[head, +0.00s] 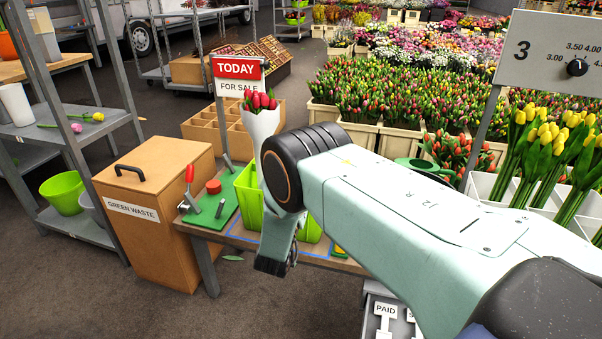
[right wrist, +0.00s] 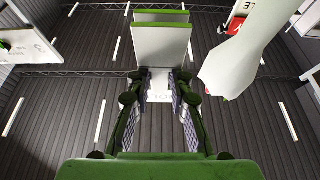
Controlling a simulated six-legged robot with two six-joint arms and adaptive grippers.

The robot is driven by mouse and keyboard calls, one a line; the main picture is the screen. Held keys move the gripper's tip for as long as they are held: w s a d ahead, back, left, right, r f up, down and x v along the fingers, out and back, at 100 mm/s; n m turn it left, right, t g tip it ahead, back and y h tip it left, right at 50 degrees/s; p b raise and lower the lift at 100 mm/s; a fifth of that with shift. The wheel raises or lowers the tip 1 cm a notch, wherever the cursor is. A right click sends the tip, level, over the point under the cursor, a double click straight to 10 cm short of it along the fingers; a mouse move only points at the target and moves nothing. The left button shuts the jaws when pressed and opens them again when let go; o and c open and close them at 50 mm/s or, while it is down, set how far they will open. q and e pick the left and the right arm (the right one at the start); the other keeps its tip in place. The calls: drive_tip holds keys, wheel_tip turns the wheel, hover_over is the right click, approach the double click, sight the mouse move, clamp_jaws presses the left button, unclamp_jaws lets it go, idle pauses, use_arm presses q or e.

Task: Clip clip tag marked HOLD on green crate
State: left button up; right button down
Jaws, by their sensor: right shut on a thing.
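The lime-green crate (head: 249,200) stands on the low wooden bench in the head view. My right arm hides part of it. My right gripper (head: 275,266) hangs down in front of the crate; its fingertips are hard to make out there. In the right wrist view my right gripper (right wrist: 159,105) is shut on a white clip tag (right wrist: 160,86). Faint letters show on the tag between the fingers, only partly readable. White panels with green edges extend beyond the fingertips. I cannot tell whether the tag touches the crate. My left gripper is not in view.
A green board with a red-handled clamp (head: 190,188) lies left of the crate. A white-wrapped tulip bunch (head: 261,122) stands upright behind my wrist. A TODAY sign (head: 238,69) rises behind the bench. A tray with PAID tags (head: 386,311) is below. A brown GREEN WASTE bin (head: 150,235) stands left.

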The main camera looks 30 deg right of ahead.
wheel_tip(320, 180, down, 8)
drive_tip(key=b, duration=0.6)
idle(0.9)
drive_tip(key=shift+f, duration=0.1)
drive_tip(key=c, duration=1.1)
unclamp_jaws()
drive_tip(key=shift+c, duration=0.2)
drive_tip(key=v, duration=1.2)
